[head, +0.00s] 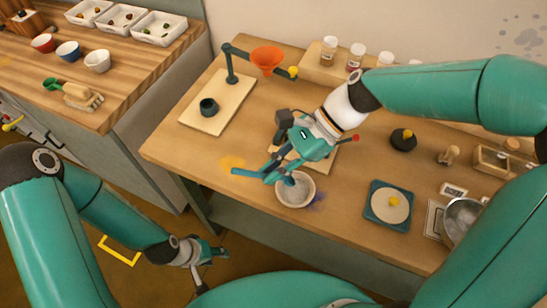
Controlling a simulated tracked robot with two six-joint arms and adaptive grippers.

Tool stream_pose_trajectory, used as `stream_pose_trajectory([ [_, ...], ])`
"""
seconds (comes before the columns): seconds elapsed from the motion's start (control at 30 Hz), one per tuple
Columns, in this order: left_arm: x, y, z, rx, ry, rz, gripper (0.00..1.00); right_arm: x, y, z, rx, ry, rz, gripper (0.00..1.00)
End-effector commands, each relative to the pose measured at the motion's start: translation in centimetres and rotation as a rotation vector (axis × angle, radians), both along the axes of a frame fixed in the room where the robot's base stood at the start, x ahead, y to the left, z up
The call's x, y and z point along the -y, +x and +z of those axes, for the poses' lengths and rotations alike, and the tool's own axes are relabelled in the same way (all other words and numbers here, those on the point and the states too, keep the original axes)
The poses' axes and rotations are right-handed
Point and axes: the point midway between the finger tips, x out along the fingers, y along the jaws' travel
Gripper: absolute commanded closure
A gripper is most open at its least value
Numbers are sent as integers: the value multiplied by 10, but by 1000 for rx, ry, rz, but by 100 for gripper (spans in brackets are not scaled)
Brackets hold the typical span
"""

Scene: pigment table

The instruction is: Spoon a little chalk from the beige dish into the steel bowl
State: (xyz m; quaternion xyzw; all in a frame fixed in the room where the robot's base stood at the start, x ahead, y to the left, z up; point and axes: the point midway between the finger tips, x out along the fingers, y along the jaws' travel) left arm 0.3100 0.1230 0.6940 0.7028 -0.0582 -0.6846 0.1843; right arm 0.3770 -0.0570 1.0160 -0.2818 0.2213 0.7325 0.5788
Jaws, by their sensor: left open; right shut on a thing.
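The beige dish (309,200) stands near the table's front edge with pale grey powder, the chalk (296,190), in it. I cannot tell whether the spoon touches the chalk. The steel bowl (462,214) stands at the right, partly hidden by my arm; its inside is only partly seen. My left gripper (212,256) is open and empty, low in front of the table and away from the dish.
A blue tile with a round pale pad (377,213) lies between dish and bowl. A stand with an orange funnel (267,60) and a dark cup (208,107) are at the back left. Jars (356,56) line the back. A dark round object (403,140) stands to the right.

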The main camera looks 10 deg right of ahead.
Motion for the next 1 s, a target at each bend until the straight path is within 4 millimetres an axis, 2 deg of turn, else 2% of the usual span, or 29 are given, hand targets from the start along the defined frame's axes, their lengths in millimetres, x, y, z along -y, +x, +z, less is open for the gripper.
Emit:
stream_pose_trajectory([
  [0.23, 0, 0, 3, 0, 0, 0, 52, 2, 4, -5, -10, 68, -97, 100],
  [1.0, 0, 0, -27, 0, 0, 0, 52, 10, 5, -15, -28, 161, -94, 100],
])
